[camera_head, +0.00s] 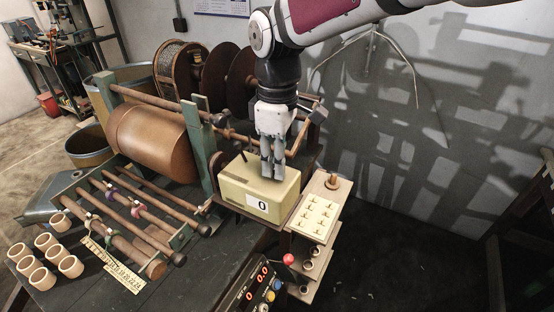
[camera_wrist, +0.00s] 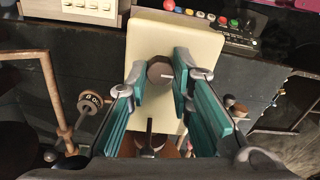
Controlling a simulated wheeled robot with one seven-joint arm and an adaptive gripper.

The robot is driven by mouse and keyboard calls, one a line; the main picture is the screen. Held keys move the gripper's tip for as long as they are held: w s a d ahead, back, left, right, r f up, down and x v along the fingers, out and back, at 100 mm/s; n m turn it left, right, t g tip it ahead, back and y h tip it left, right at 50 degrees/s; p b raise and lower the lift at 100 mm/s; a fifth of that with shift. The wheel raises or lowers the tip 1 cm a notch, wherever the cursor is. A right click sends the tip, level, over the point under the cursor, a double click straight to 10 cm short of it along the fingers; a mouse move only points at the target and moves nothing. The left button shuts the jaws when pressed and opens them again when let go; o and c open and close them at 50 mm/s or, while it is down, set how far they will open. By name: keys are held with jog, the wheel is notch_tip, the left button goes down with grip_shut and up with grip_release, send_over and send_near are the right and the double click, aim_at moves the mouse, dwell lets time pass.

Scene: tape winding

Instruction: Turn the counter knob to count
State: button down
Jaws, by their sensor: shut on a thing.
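The counter is a cream box (camera_head: 237,184) on the bench's right end, with a white panel (camera_head: 261,206) reading 0 on its front. In the wrist view the box (camera_wrist: 188,38) lies below my fingers. The counter knob (camera_wrist: 159,71) is dark and many-sided with a pale mark on top. My gripper (camera_head: 272,174) points straight down at the box, its fingers one on each side of the knob and shut on it. In the head view the fingers hide the knob.
A copper-brown drum (camera_head: 150,140) and dark reels (camera_head: 221,72) stand left of and behind the counter. A cream switch panel (camera_head: 318,212) is close on its right. A control box with a red knob (camera_head: 288,259) stands in front. Pale rings (camera_head: 45,258) lie at left.

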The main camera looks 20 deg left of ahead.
dwell(0.3)
jog(key=c, duration=1.4)
grip_release()
jog(key=shift+r, duration=0.15)
notch_tip(320, 180, up, 12)
jog(key=shift+w+f, duration=0.1)
jog(key=shift+d, duration=0.1)
